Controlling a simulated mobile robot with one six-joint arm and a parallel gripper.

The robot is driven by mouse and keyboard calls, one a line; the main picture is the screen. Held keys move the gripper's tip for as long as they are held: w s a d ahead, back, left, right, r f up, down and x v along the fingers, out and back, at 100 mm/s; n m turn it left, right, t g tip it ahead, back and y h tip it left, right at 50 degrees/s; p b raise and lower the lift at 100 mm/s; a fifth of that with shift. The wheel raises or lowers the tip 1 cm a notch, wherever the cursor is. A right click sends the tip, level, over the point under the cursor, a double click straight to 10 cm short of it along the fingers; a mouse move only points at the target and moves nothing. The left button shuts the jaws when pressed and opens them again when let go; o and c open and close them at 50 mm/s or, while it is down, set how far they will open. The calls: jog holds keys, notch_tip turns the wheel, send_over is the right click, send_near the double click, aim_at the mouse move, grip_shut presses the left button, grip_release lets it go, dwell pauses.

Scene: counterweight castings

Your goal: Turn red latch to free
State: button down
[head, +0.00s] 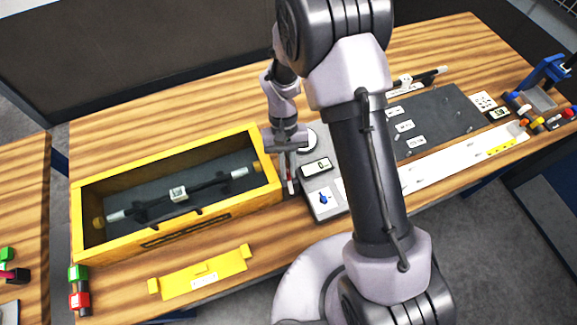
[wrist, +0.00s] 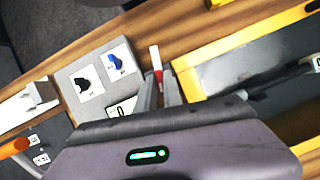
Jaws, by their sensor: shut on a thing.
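My gripper (head: 289,172) points down in the gap between the yellow tray's right end and the grey board. Its fingers (wrist: 162,88) are close together, shut on a slim red-and-white piece (wrist: 156,58). The white end sticks out past the fingertips, with red just behind it. The same piece shows below the gripper in the head view (head: 291,186). It is the only red part near my gripper, but the fingers hide much of it. I cannot tell for certain that it is the latch, or how it is turned.
The yellow tray (head: 257,148) holds a dark bar with pale ends (head: 180,194). A loose yellow plate (head: 205,274) lies in front. Green (head: 77,272) and red (head: 79,300) blocks stand at front left.

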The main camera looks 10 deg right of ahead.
jog(key=shift+n+h, duration=0.4)
jog(key=shift+n, duration=0.7)
jog(key=c, duration=1.5)
grip_release()
jog(key=p+v, duration=0.3)
jog(key=v, duration=1.4)
jog(key=shift+s+a+r, duration=0.1)
jog(key=shift+a+r, duration=0.05)
jog(key=shift+r, duration=0.1)
